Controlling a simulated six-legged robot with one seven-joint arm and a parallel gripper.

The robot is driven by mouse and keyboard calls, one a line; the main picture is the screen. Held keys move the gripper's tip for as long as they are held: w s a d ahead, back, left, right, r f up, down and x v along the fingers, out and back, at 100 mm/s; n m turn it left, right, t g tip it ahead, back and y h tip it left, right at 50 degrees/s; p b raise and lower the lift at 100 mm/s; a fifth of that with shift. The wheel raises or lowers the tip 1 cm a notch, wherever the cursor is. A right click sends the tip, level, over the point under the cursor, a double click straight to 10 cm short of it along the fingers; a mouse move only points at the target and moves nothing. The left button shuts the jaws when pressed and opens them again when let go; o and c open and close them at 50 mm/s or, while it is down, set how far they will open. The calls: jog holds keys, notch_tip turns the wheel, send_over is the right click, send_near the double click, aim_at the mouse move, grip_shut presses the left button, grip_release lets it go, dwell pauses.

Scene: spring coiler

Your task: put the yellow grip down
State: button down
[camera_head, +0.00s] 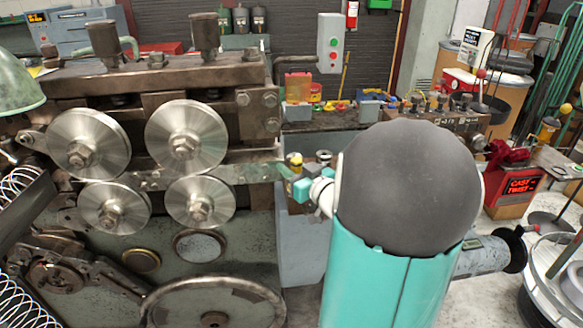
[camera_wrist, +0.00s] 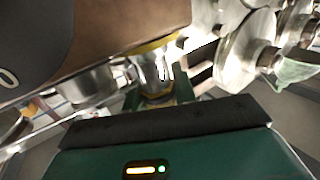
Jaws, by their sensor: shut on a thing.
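My gripper (camera_head: 294,183) shows in the head view as small teal parts at the end of my arm, left of the big dark joint. It is just right of the lower rollers of the coiler. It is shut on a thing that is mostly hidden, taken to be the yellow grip. A small yellow-topped piece (camera_head: 295,159) shows right above the gripper; I cannot tell whether it is part of the grip. In the wrist view a yellow band (camera_wrist: 152,46) runs along the edge of a brown surface, and the fingertips are not clear.
The coiler's steel rollers (camera_head: 186,142) stand to the left, with a handwheel (camera_head: 213,290) below. A bench (camera_head: 335,119) with small coloured things lies behind. A red display box (camera_head: 522,185) is at the right. My arm hides much of the middle.

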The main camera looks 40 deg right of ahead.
jog(key=c, duration=1.4)
grip_release()
jog(key=shift+f, duration=0.1)
jog(key=shift+s+r, duration=0.2)
jog(key=s, duration=1.1)
jog(key=shift+s+a, duration=0.3)
jog(key=shift+a, duration=0.15)
